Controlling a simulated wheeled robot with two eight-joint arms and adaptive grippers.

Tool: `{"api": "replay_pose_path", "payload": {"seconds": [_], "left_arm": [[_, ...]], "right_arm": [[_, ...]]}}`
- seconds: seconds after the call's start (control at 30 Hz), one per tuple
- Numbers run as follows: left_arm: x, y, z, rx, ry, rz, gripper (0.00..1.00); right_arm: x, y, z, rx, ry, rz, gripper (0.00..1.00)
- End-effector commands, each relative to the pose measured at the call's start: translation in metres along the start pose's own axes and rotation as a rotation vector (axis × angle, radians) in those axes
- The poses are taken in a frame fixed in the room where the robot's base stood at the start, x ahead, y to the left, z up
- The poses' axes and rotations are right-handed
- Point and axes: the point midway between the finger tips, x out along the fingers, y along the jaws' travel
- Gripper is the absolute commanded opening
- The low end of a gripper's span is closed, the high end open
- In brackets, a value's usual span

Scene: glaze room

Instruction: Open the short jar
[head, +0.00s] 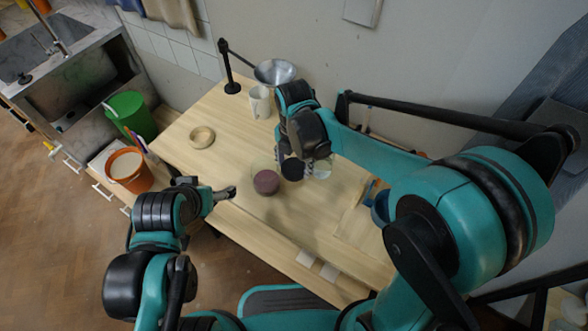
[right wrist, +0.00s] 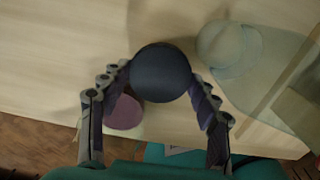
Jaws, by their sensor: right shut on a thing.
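A short jar (head: 266,182) with purple contents stands on the wooden table. Its purple round top also shows in the right wrist view (right wrist: 124,115), partly behind a finger. A dark round lid (head: 292,169) is between the fingers of my right gripper (head: 296,160). In the right wrist view the lid (right wrist: 161,72) fills the space between both fingers, which are shut on it. The lid is to the right of the purple jar in the head view; its height above the table is hard to tell. My left gripper (head: 222,193) is at the table's front edge, empty, left of the jar.
A clear glass vessel (head: 322,169) stands right of the lid; it also shows in the right wrist view (right wrist: 230,50). Orange (head: 125,168) and green (head: 128,112) buckets stand left.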

Motion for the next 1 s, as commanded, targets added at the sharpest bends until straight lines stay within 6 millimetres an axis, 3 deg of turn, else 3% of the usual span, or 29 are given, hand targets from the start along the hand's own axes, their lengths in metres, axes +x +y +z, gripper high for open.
{"api": "replay_pose_path", "payload": {"seconds": [0.1, 0.47, 0.5, 0.57, 0.87, 1.0], "left_arm": [[0.007, 0.000, 0.005, 0.000, 0.000, 0.000, 0.89], [0.008, 0.000, 0.006, 0.000, 0.000, 0.000, 0.89], [0.008, 0.000, 0.006, 0.000, 0.000, 0.000, 0.89], [0.007, 0.000, 0.005, 0.000, 0.000, 0.000, 0.89], [0.007, 0.000, 0.005, 0.000, 0.000, 0.000, 0.89], [0.002, 0.000, 0.002, 0.000, 0.000, 0.000, 0.89]], "right_arm": [[0.018, 0.000, 0.000, 0.000, 0.000, 0.000, 0.26], [0.021, 0.000, 0.000, 0.000, 0.000, 0.000, 0.26], [0.021, 0.000, 0.000, 0.000, 0.000, 0.000, 0.66], [0.020, 0.000, 0.000, 0.000, 0.000, 0.000, 0.82], [0.019, 0.000, 0.000, 0.000, 0.000, 0.000, 0.82], [0.009, 0.000, 0.000, 0.000, 0.000, 0.000, 0.82]]}}
